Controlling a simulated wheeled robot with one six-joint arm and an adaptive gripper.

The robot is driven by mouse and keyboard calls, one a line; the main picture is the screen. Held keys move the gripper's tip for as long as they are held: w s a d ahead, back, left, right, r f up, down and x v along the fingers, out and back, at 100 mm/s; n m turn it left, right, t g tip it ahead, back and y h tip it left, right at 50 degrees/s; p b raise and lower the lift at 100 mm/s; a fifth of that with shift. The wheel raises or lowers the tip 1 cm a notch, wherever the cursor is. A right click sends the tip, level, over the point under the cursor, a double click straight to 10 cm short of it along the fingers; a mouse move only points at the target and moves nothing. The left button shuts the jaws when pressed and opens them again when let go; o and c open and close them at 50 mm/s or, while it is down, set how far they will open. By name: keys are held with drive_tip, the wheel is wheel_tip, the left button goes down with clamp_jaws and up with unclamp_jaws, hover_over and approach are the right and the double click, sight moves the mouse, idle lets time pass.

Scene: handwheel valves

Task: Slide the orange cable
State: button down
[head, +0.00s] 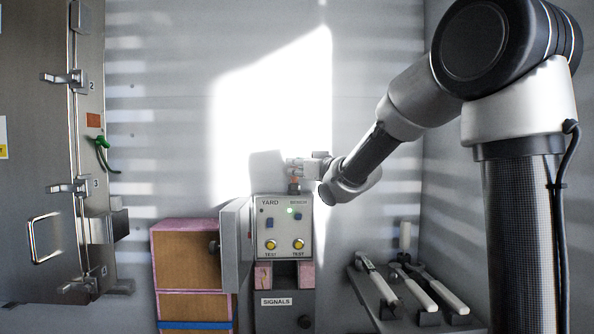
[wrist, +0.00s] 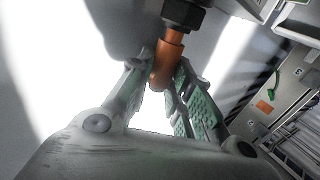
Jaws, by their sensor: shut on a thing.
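The orange cable (wrist: 166,66) shows in the wrist view as a short, thick orange piece running out of a black collar (wrist: 184,15). My gripper (wrist: 160,82) is shut on it, with one green-padded finger on each side. In the head view, a small orange part (head: 294,184) stands on top of the grey signal box (head: 284,248). My gripper (head: 293,172) is at that part, just above the box. The rest of the cable's run is hidden or too small to tell.
A metal cabinet (head: 40,160) is far left. A shelf (head: 405,305) with white-handled tools is at right.

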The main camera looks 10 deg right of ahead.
wheel_tip(320, 180, up, 2)
drive_tip(key=shift+r, duration=0.2)
drive_tip(key=c, duration=1.3)
unclamp_jaws()
drive_tip(key=v, duration=1.2)
drive_tip(key=shift+f, duration=0.1)
